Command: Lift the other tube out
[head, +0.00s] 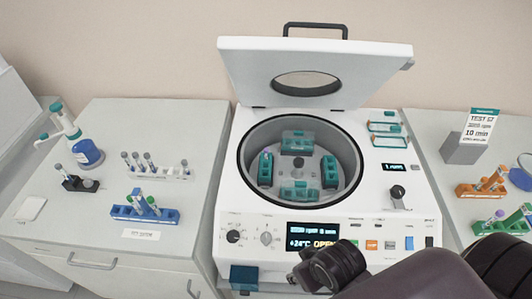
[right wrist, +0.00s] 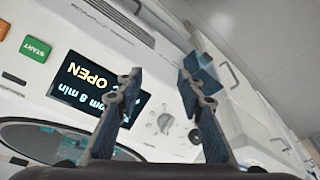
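The centrifuge (head: 222,215) stands open, with its lid (head: 240,70) raised. Its rotor holds several teal buckets: back (head: 298,140), left (head: 265,170), right (head: 330,172) and front (head: 298,190). I cannot make out a tube inside any bucket. A few capped tubes stand in the blue rack (head: 170,217) at the left. My right arm comes in at the lower right of the head view. My right gripper, with blue pads, is in front of the centrifuge's panel. In the right wrist view the right gripper (right wrist: 162,88) is open and empty. My left gripper is not in view.
A white rack (head: 178,176), a dark rack (head: 75,184) and a pipette stand (head: 88,152) are on the left counter. An orange rack (head: 468,191) and a green rack (head: 487,229) are at the right. The panel display (head: 312,236) reads OPEN.

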